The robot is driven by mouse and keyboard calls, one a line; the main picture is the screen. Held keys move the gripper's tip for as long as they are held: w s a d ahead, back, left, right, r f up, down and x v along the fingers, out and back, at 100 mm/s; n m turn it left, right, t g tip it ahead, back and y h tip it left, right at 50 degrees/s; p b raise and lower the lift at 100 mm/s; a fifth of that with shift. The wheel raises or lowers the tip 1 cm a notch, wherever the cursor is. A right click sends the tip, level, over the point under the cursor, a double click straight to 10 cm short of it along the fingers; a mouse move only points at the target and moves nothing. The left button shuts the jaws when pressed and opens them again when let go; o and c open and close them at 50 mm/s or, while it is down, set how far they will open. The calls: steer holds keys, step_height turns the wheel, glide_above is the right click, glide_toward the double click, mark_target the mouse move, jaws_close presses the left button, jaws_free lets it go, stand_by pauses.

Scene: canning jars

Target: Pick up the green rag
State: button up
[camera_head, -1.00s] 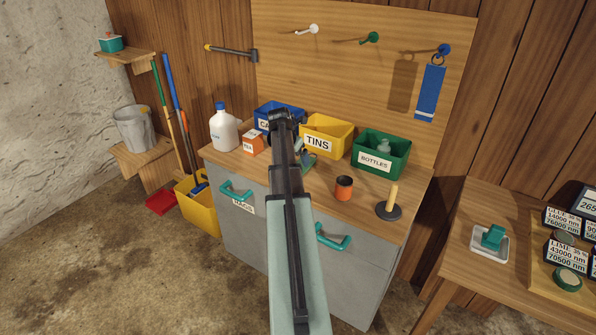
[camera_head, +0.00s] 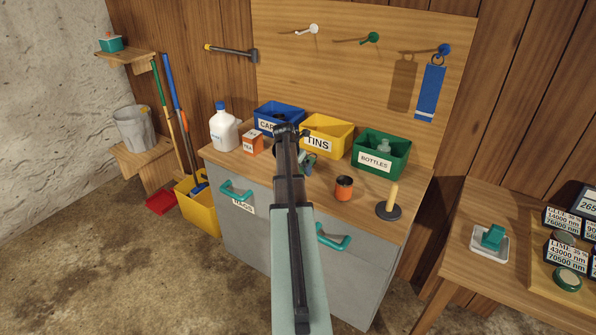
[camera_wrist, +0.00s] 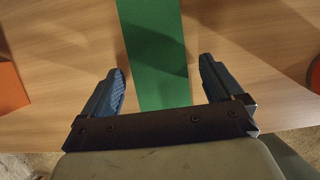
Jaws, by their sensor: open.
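The green rag (camera_wrist: 157,50) shows in the wrist view as a flat green strip on the wooden worktop. It runs from the top edge of the picture down to the gripper's palm, where its near end is hidden. My gripper (camera_wrist: 162,72) is open, with one blue finger on each side of the strip. Nothing is held. I cannot tell how high the fingers are above the wood. A shadow falls across the rag. In the head view, my arm hides most of the rag and gripper.
A blue cloth (camera_head: 429,92) hangs on the board.

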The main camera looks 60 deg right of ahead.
steer(key=shift+c, duration=0.2)
steer(key=c, duration=1.1)
